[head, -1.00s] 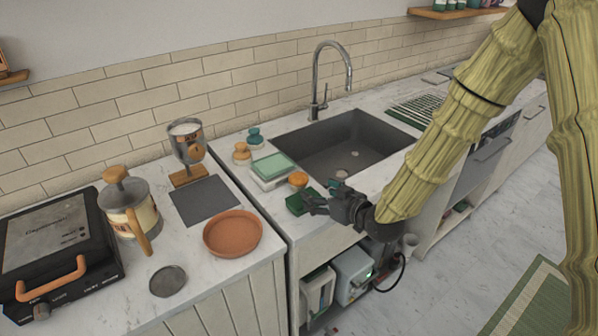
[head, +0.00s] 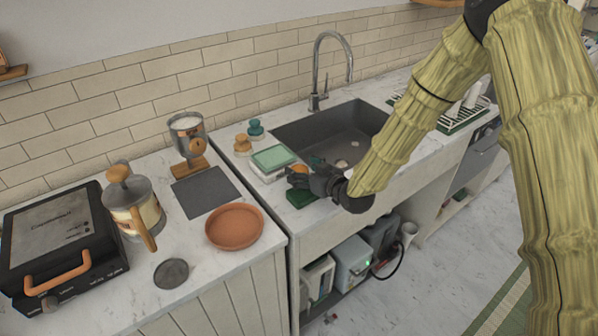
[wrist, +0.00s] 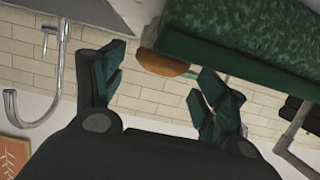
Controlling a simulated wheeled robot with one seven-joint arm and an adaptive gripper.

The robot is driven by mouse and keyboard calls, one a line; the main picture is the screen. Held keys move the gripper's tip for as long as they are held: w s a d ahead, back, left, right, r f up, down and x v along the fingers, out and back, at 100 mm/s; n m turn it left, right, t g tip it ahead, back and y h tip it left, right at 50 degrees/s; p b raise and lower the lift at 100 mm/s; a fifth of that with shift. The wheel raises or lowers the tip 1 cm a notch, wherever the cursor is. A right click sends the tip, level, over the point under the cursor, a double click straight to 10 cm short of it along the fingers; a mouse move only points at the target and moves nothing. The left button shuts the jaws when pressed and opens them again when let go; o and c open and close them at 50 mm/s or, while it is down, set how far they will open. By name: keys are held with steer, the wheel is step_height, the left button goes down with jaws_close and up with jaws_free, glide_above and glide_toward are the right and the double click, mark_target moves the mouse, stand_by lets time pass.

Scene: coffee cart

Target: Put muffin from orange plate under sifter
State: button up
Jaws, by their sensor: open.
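The orange plate (head: 234,245) lies on the left counter and looks empty. The sifter (head: 187,135), a hopper of white powder on a wooden stand, is behind it, with a dark grey mat (head: 207,193) at its foot. A small orange-brown round thing (head: 299,168), perhaps the muffin, is beside the sink, partly hidden by my gripper. My gripper (head: 295,179) is open and close to it, above a green sponge (head: 300,199). In the wrist view the open fingers (wrist: 160,85) hold nothing; the orange-brown thing (wrist: 165,65) shows beyond them, beside the green sponge (wrist: 240,40).
A scale with a green top (head: 273,157) and two small stoppered jars (head: 243,146) stand left of the sink (head: 335,140). A French press (head: 132,207), a black grill (head: 62,245) and a dark disc (head: 171,273) occupy the left counter. A gap separates the counters.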

steer(key=shift+p+x, duration=0.4)
steer(key=shift+x, duration=0.95)
steer(key=c, duration=1.1)
steer(key=shift+r, duration=0.1)
